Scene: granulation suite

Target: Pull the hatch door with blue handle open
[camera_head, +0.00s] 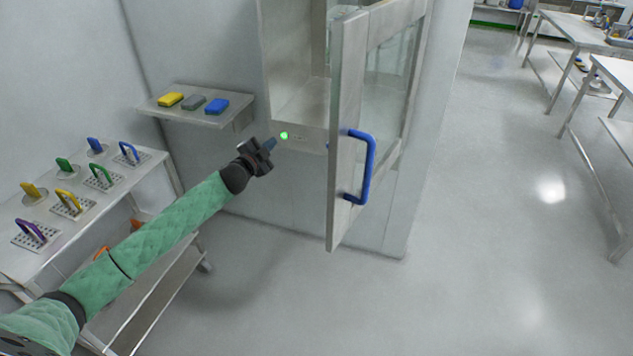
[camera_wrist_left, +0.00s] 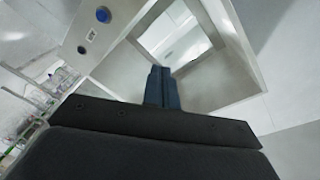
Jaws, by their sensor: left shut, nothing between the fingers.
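The hatch door (camera_head: 347,112) with the blue handle (camera_head: 369,168) stands swung out from the hatch box in the head view, with a gap into the pale interior (camera_head: 303,100). The blue handle is on the door's outer side, facing right. My left gripper (camera_head: 272,143) is shut and empty, left of the door and apart from it, close to the green light on the panel below the opening. In the left wrist view its two dark blue fingertips (camera_wrist_left: 162,88) are together, with a framed opening (camera_wrist_left: 180,40) beyond them. My right gripper is not in view.
A wall shelf (camera_head: 208,118) with yellow, grey and blue blocks is left of the hatch. A steel table (camera_head: 75,225) with coloured-handled tools stands at the left, near my left arm. Floor right of the door is clear; more tables (camera_head: 590,45) stand at the far right.

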